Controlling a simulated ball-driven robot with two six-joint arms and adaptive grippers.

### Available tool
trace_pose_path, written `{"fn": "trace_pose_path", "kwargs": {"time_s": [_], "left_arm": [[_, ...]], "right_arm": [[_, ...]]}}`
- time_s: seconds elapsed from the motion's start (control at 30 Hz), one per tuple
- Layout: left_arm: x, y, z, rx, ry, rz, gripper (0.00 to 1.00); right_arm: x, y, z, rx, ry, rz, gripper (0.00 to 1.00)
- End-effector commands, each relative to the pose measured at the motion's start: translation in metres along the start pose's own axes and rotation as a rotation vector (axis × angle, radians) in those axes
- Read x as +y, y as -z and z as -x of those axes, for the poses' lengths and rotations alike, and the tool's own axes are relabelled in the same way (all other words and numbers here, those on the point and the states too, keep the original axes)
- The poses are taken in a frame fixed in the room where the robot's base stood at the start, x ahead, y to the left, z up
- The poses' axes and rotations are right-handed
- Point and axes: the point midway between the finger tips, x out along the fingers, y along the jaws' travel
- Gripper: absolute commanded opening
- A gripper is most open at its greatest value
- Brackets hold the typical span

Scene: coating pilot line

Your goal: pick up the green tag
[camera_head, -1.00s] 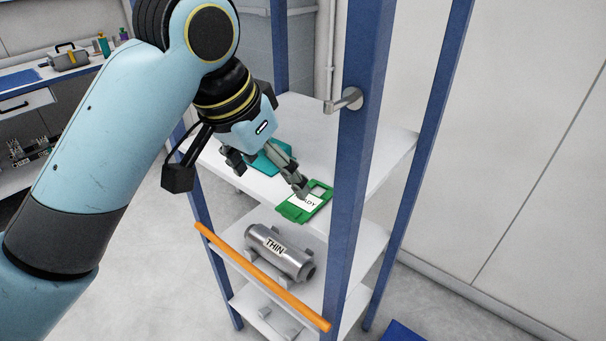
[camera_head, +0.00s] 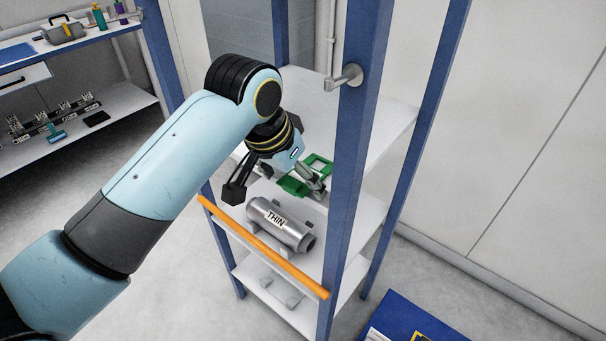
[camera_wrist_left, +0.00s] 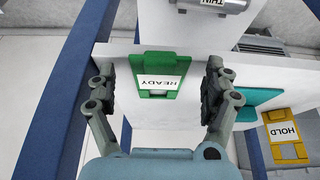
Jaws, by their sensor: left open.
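The green tag (camera_head: 294,187) lies flat on the upper white shelf of the blue rack, partly covered by my left gripper in the head view. In the left wrist view the green tag (camera_wrist_left: 149,60) shows whole, with a white label reading READY and a cut-out at one end. My left gripper (camera_head: 291,177) is open and low over the tag. In the left wrist view its fingers (camera_wrist_left: 159,76) stand on either side of the tag, with gaps between. Whether the fingertips touch the shelf I cannot tell. My right gripper is not in view.
A blue post (camera_head: 352,150) stands close to the gripper. A grey THIN cylinder (camera_head: 280,224) rests on the shelf below, behind an orange bar (camera_head: 265,248).

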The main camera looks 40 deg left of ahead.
Motion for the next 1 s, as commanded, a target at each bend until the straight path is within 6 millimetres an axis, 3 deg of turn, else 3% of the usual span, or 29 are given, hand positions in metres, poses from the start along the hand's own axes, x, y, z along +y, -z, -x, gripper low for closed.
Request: {"fn": "trace_pose_path", "kwargs": {"time_s": [0.1, 0.57, 0.8, 1.0], "left_arm": [[0.000, 0.000, 0.000, 0.000, 0.000, 0.000, 0.82], [0.000, 0.000, 0.000, 0.000, 0.000, 0.001, 0.24], [0.000, 0.003, 0.005, 0.001, 0.000, 0.000, 0.24], [0.000, 0.018, 0.039, 0.006, -0.001, 0.000, 0.24]], "right_arm": [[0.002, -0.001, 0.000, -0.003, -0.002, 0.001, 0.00], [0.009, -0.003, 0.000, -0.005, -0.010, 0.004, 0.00], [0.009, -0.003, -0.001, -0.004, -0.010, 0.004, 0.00], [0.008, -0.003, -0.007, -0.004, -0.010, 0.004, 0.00]]}}
